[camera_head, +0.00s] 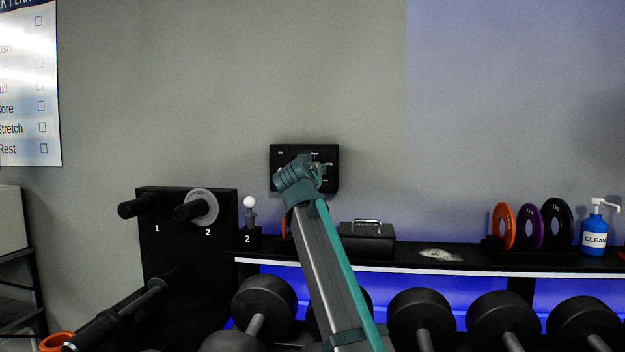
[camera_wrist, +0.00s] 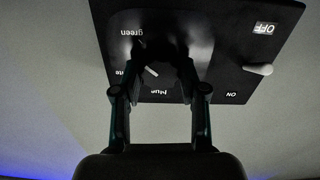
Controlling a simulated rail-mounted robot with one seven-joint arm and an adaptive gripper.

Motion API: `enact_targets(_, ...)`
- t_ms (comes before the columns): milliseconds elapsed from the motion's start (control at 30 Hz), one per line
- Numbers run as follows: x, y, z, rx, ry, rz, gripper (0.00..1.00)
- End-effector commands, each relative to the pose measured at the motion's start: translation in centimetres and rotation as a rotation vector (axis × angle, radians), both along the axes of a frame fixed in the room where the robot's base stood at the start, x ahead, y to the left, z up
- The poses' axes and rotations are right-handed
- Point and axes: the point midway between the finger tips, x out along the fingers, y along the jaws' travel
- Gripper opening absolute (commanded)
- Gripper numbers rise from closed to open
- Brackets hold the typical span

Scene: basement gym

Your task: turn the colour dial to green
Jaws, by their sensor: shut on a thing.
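A black control panel (camera_head: 276,150) hangs on the wall above the shelf, and it fills the upper part of the wrist view (camera_wrist: 230,35). Its lettering appears upside down there, with "green" (camera_wrist: 132,32) at the upper left and "blue" (camera_wrist: 178,92) below. A third label at the left is partly hidden. My gripper (camera_wrist: 167,62) is in front of the panel, its fingers shut on the dark colour dial (camera_wrist: 170,43). The fingers hide most of the dial. A short white line shows beside the left fingertip; I cannot tell surely which label it marks. In the head view my gripper (camera_head: 318,170) covers the panel's middle.
A white toggle (camera_wrist: 258,70) sits between "OFF" and "ON" on the panel. Below the panel, the shelf holds a dark box (camera_head: 367,240), a white-knobbed post (camera_head: 250,212), coloured plates (camera_head: 503,227) and a cleaner bottle (camera_head: 594,238). Dumbbells (camera_head: 420,310) stand underneath.

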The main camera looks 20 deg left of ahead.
Motion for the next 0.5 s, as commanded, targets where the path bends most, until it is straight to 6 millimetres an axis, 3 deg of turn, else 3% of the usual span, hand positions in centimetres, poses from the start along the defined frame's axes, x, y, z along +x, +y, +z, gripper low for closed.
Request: enact_targets(500,-0.04,-0.06,-0.08,0.174,0.037,-0.001,0.07)
